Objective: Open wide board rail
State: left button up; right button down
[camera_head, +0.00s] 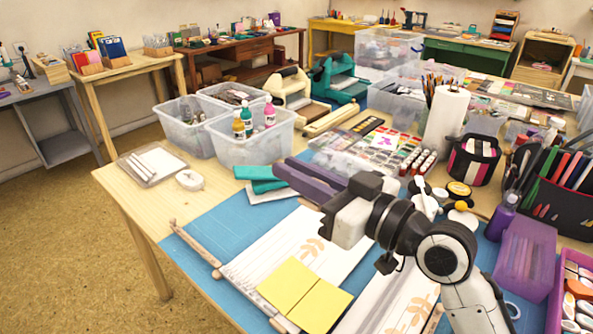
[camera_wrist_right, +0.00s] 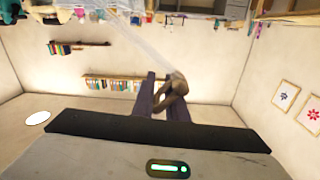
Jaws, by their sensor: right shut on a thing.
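My right gripper (camera_head: 281,169) reaches in from the right over the blue mat (camera_head: 195,222), its two long purple fingers pointing to the back left. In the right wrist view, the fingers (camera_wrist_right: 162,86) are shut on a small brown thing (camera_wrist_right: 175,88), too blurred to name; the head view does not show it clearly. A thin wooden rail (camera_head: 196,249) with a knob at its end lies along the left edge of a white sheet with orange leaves (camera_head: 312,247). I cannot tell which rail is the wide board's. My left gripper is out of view.
Yellow squares (camera_head: 303,293) lie on the front sheet. Teal blocks (camera_head: 262,180) lie near the fingers. Clear bins with bottles (camera_head: 252,138) stand behind, and a paper roll (camera_head: 445,118) and purple box (camera_head: 525,250) stand to the right. Bare mat shows at the left.

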pick_arm(q)
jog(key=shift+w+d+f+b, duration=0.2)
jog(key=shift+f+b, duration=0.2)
jog(key=shift+b, duration=0.45)
pick_arm(e)
jog(key=shift+n, duration=0.6)
jog(key=f, duration=0.1)
jog(key=s+a+f, duration=0.1)
jog(key=s+f, duration=0.1)
jog(key=shift+a+f, duration=0.15)
jog(key=shift+f, duration=0.15)
jog(key=c, duration=1.9)
grip_release()
jog(key=shift+w, duration=0.1)
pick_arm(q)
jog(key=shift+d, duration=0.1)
pick_arm(e)
jog(key=shift+r, duration=0.1)
